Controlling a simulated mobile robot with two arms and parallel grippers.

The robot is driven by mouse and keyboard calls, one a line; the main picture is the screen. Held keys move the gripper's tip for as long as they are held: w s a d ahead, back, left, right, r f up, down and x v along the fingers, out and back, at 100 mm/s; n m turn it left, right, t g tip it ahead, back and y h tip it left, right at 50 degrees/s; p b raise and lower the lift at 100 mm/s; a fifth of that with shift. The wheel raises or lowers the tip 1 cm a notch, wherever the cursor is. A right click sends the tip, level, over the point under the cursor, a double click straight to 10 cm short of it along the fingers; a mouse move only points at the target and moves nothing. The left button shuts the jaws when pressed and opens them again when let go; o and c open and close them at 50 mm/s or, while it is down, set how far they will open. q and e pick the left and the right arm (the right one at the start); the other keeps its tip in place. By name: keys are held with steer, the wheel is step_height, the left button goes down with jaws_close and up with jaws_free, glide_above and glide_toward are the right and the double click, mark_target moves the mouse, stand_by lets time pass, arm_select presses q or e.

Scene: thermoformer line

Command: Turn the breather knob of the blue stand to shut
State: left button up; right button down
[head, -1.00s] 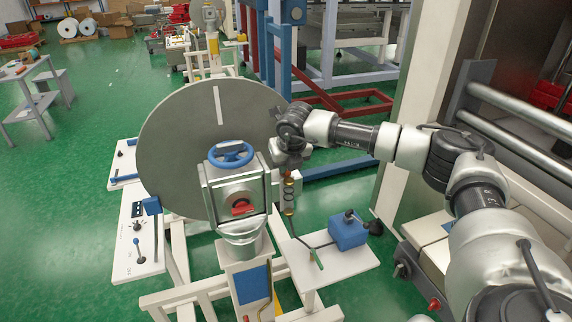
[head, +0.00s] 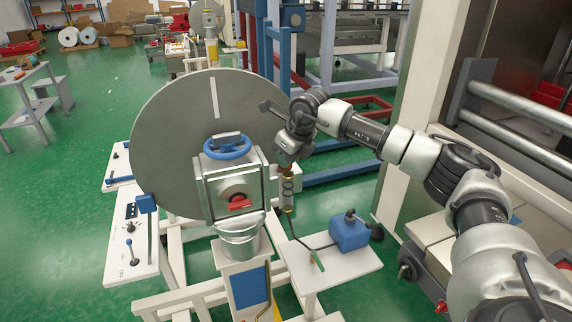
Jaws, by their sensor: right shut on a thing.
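The blue stand is a cream post with a blue panel (head: 250,287). It carries a large grey disc (head: 165,130), a blue handwheel (head: 228,148) and a red knob (head: 239,203) on a boxy housing. Beside the housing, on its right, a slim upright cylinder with brass-coloured bands (head: 288,190) stands above a side shelf. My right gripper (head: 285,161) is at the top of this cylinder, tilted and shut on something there. The fingers hide what they hold; it appears to be the breather knob, whose setting cannot be seen. My left gripper is out of view.
A blue box (head: 349,231) with a dark hose sits on the cream side shelf (head: 335,268). A control panel with levers (head: 133,240) stands at left. A machine frame with rollers (head: 530,115) is close on the right.

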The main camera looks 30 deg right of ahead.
steer(key=n, duration=0.2)
steer(key=f+n+g+y+b, duration=0.1)
steer(key=n, duration=0.1)
steer(key=shift+n+y, duration=0.3)
steer(key=n+g, duration=0.1)
steer(key=n, duration=0.2)
steer(key=shift+w+r+n+y, duration=0.1)
steer(key=shift+n+y, duration=0.2)
steer(key=shift+y, duration=0.1)
steer(key=shift+d+n+g, duration=0.1)
steer(key=shift+n+g, duration=0.6)
steer(key=shift+n, duration=0.8)
steer(key=shift+y, duration=0.3)
